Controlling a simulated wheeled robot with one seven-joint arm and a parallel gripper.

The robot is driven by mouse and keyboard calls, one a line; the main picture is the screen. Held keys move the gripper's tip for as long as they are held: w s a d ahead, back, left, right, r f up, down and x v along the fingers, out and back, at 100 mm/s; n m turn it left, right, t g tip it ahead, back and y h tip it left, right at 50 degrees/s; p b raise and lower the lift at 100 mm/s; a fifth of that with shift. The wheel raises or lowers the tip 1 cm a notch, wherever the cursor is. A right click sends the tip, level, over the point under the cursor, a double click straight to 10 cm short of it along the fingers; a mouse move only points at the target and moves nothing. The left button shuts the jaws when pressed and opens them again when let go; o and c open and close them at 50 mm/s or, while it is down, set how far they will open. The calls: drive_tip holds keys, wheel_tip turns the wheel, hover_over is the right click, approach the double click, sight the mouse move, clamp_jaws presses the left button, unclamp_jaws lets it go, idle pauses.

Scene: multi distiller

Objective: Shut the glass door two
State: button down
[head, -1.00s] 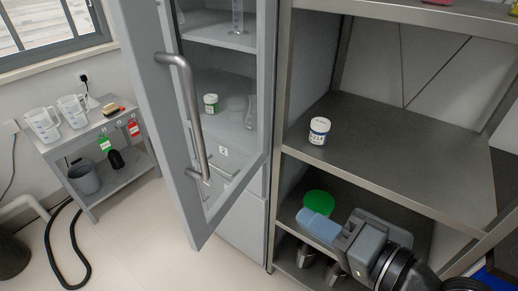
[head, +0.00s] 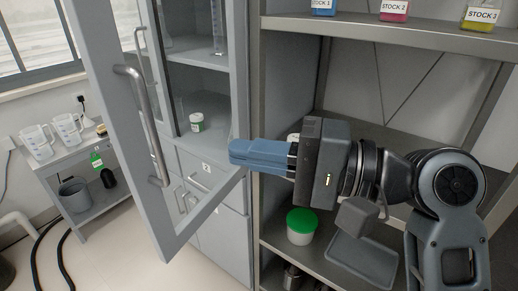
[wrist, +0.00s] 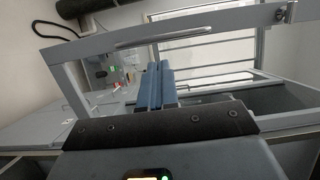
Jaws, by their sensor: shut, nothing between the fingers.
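The glass door (head: 101,110), a grey frame around a clear pane with a long bar handle (head: 140,112), stands open at the left of the head view. It swings out from the grey cabinet (head: 229,245), which bears a label "2". In the wrist view the door frame (wrist: 95,46) crosses the upper part, with its handle (wrist: 178,37) near the top middle. My gripper (head: 232,153) has its blue fingers together and empty, pointing left in front of the cabinet's right edge. The fingers also show in the wrist view (wrist: 155,72). I cannot tell whether they touch the door.
A metal shelf unit (head: 385,34) stands right of the cabinet, with stock bottles on top and a green-lidded tub (head: 301,226) below. A green-and-white jar (head: 197,122) sits inside the cabinet. A side table (head: 97,196) with jugs stands at the left. The floor before the door is clear.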

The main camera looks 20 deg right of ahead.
drive_tip(key=p+x, duration=0.1)
drive_tip(key=x, duration=0.9)
drive_tip(key=shift+w+a+p, duration=0.2)
drive_tip(key=shift+p, duration=0.1)
drive_tip(key=shift+f, duration=0.1)
drive_tip(key=shift+w+a, duration=0.1)
